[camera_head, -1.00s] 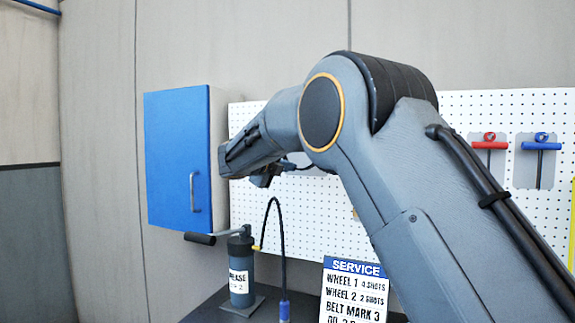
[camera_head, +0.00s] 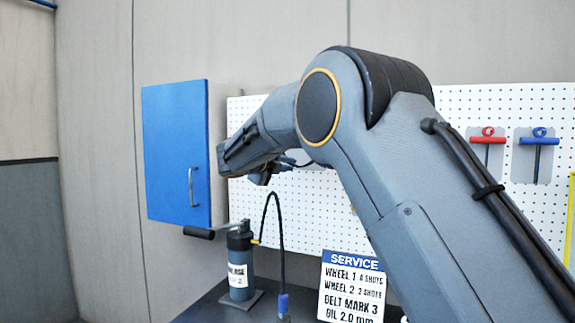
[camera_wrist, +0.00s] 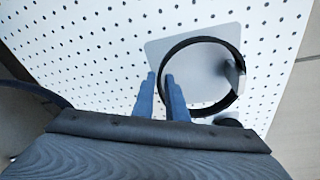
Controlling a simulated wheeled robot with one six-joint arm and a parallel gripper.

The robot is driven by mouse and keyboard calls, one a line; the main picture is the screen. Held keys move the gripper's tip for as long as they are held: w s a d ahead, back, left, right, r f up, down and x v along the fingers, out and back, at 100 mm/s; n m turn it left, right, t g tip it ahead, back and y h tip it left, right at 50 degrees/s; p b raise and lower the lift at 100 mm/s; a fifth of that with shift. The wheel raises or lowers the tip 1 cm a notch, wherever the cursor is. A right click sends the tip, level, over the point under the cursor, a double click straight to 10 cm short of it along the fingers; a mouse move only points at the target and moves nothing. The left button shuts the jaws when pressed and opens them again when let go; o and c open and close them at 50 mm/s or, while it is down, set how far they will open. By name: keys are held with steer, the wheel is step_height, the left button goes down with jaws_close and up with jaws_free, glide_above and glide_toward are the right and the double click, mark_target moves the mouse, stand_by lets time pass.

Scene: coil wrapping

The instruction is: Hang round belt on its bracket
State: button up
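In the wrist view the round belt (camera_wrist: 200,110) is a black ring in front of a pale grey bracket plate (camera_wrist: 185,48) on the pegboard. The bracket's short peg (camera_wrist: 233,76) shows at the ring's right side, apparently inside it; I cannot tell whether the belt rests on it. My gripper (camera_wrist: 161,80) has its two blue-grey fingers close together on either side of the ring's left edge, and looks shut on it. In the head view my gripper (camera_head: 262,175) is small and dark before the pegboard, and the belt is hard to make out.
A blue cabinet (camera_head: 178,153) hangs just left of my wrist. Below stand a grease pump (camera_head: 240,268) with a hose and a service sign (camera_head: 352,287). Red (camera_head: 488,140) and blue (camera_head: 540,141) T-handled tools hang on the pegboard (camera_head: 320,215) at right.

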steer(key=shift+o, duration=0.6)
steer(key=b+v, duration=0.2)
steer(key=v, duration=0.5)
steer(key=s+d+f+m+g+y, duration=0.1)
steer(key=s+d+f+m+g, duration=0.2)
steer(key=s+d+f+m, duration=0.45)
steer(key=s+d+f+m+g+y, duration=0.1)
steer(key=s+d+f+m+g, duration=0.15)
steer(key=d+f+m, duration=0.55)
steer(key=s+d+f+m+g+y, duration=0.1)
steer(key=s+d+f+m+g, duration=0.3)
steer(key=f, duration=0.6)
steer(key=s+d+f+m+g+y, duration=0.1)
steer(key=s+d+f+m, duration=0.1)
steer(key=s+f+m, duration=0.3)
steer(key=s+d+f+m+g+y, duration=0.1)
steer(key=s+f+m, duration=0.4)
steer(key=s+m, duration=0.5)
steer(key=s+d+f+m+g+y, duration=0.1)
steer(key=s+d+f+m, duration=0.3)
steer(key=s+m, duration=0.4)
steer(key=shift+s+d+f+m+g+y, duration=0.2)
steer(key=shift+s+y, duration=0.15)
steer(key=shift+s, duration=0.3)
steer(key=shift+s+d+f+m+g+y, duration=0.1)
steer(key=shift+s+d+f+y, duration=0.2)
steer(key=shift+s, duration=0.35)
steer(key=shift+s+a+m, duration=0.1)
steer(key=shift+s+m, duration=0.3)
steer(key=shift+m, duration=0.05)
